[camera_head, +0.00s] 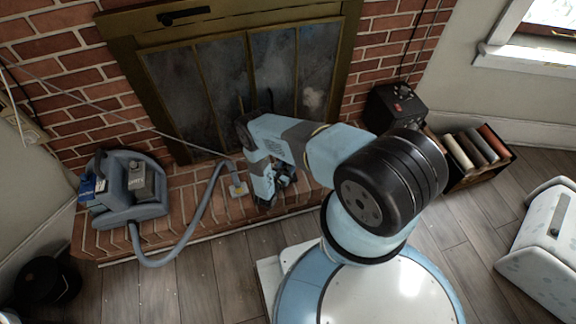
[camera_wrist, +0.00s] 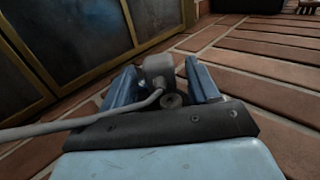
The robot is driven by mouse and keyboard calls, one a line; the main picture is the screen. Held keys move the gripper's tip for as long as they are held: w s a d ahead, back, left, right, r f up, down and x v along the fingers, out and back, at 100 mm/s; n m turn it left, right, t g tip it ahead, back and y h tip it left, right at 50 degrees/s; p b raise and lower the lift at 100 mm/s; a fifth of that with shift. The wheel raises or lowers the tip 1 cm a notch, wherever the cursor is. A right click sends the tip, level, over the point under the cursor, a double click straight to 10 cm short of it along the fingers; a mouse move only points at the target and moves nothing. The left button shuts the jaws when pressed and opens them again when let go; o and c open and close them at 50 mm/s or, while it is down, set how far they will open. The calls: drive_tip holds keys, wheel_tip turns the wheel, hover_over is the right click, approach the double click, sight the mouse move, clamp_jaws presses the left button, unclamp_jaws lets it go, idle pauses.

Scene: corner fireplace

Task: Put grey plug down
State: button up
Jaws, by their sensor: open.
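The grey plug (camera_wrist: 158,68) shows in the wrist view as a blocky grey piece, with a grey cord running off to the left. It is between the two blue fingers of my gripper (camera_wrist: 161,72), which are open with small gaps at its sides. The brick hearth (camera_wrist: 225,62) is just beyond and below it; whether the plug rests on the bricks is not clear. In the head view my gripper (camera_head: 272,192) is low over the hearth, in front of the fireplace. My arm and gripper hide the plug there.
A grey vacuum cleaner (camera_head: 128,195) with a long hose (camera_head: 200,222) sits on the hearth's left part. The glass fireplace doors (camera_head: 215,85) stand close behind my gripper. A black box (camera_head: 392,105) and a crate of rolls (camera_head: 470,150) are at right.

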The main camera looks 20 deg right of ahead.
drive_tip(key=v, duration=1.2)
drive_tip(key=shift+r, duration=0.2)
